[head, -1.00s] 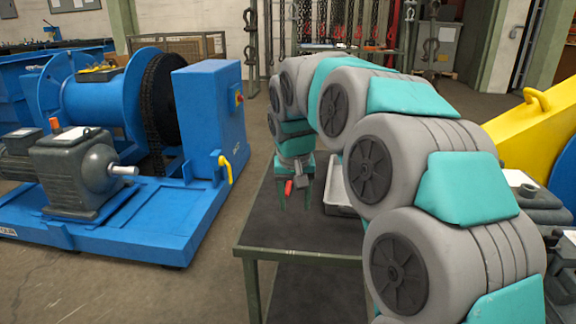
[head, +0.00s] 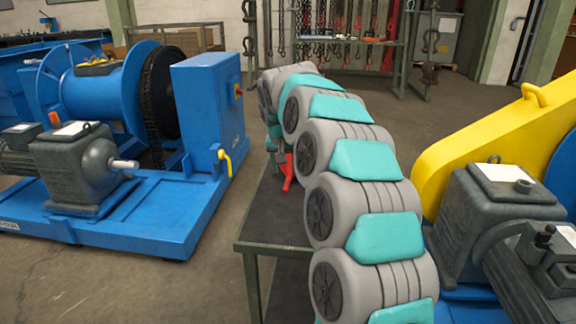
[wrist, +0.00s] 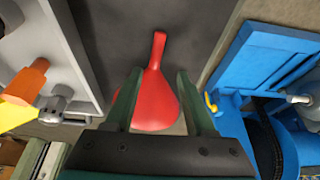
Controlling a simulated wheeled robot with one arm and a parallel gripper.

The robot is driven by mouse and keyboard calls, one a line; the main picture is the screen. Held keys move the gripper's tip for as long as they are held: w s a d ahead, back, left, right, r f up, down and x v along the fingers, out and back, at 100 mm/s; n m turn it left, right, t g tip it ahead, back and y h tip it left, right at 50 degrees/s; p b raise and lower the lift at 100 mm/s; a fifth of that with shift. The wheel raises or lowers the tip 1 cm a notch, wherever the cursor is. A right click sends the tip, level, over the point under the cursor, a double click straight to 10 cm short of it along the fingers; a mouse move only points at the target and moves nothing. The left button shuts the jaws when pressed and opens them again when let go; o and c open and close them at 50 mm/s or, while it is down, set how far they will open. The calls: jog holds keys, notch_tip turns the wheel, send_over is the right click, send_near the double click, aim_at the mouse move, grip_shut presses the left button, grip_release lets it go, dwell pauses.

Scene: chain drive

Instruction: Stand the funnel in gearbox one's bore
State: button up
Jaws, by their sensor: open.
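The red funnel (wrist: 154,100) lies between the two fingers of my open gripper (wrist: 160,98) in the wrist view, its narrow spout pointing away from the palm. I cannot tell whether a finger touches it. In the head view only part of the funnel (head: 287,172) shows beside my arm, over the dark table, and my arm hides most of the gripper. No label tells which is gearbox one.
The dark table (head: 262,222) has a bare front corner. A pale tray (wrist: 78,45) is left in the wrist view. A blue winch frame (head: 207,115) stands left and a yellow guard (head: 470,140) right. Open floor lies between the winch and table.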

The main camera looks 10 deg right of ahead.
aim_at(290, 175)
jog(key=x, duration=0.4)
jog(key=shift+s, duration=0.15)
grip_shut()
dwell(0.4)
